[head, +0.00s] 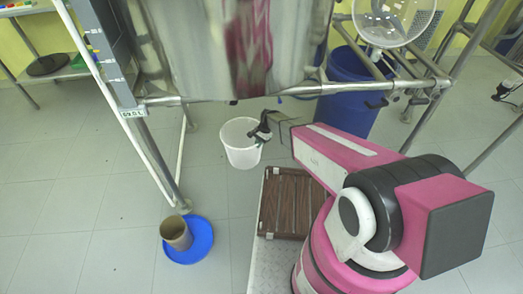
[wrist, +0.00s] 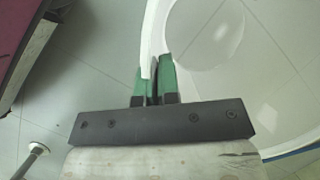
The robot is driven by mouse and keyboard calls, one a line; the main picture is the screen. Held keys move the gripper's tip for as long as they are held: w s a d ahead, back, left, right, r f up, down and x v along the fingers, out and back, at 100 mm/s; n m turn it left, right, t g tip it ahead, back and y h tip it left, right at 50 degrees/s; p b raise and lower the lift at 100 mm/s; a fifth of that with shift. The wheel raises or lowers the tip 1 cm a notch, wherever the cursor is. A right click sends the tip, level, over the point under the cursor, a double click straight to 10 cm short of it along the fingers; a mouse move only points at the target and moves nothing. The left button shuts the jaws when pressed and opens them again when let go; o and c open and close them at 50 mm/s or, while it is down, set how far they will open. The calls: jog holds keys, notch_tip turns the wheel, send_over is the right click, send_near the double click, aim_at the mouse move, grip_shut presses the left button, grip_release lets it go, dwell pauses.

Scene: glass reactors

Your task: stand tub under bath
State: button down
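The tub (head: 240,155) is a white open bucket, upright at or just above the floor near the lower front edge of the bath; I cannot tell if it touches the floor. The bath (head: 200,50) is the large shiny metal vessel at the top of the head view, held in a metal frame. My gripper (head: 262,132) is at the tub's right rim. In the wrist view its green fingers (wrist: 155,82) are closed on the white wall of the tub (wrist: 153,35), with the tub's inside to the right.
A frame leg (head: 160,165) stands left of the tub. A blue disc (head: 205,248) with a brown cup (head: 175,233) lies on the floor at front left. A blue barrel (head: 345,108) stands behind right. A brown slatted crate (head: 283,205) is in front. Floor left of the tub is clear.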

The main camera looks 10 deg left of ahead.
jog(key=shift+w+d+f, duration=0.15)
jog(key=shift+d+f, duration=0.15)
jog(key=shift+f, duration=0.55)
jog(key=shift+w+d+f, duration=0.1)
jog(key=shift+d+f, duration=0.15)
jog(key=shift+f, duration=0.6)
jog(key=shift+w+d+f, duration=0.15)
jog(key=shift+d+f, duration=0.15)
jog(key=shift+f, duration=0.55)
jog(key=shift+f, duration=0.15)
jog(key=c, duration=1.4)
grip_release()
jog(key=shift+o, duration=0.2)
jog(key=v, duration=1.2)
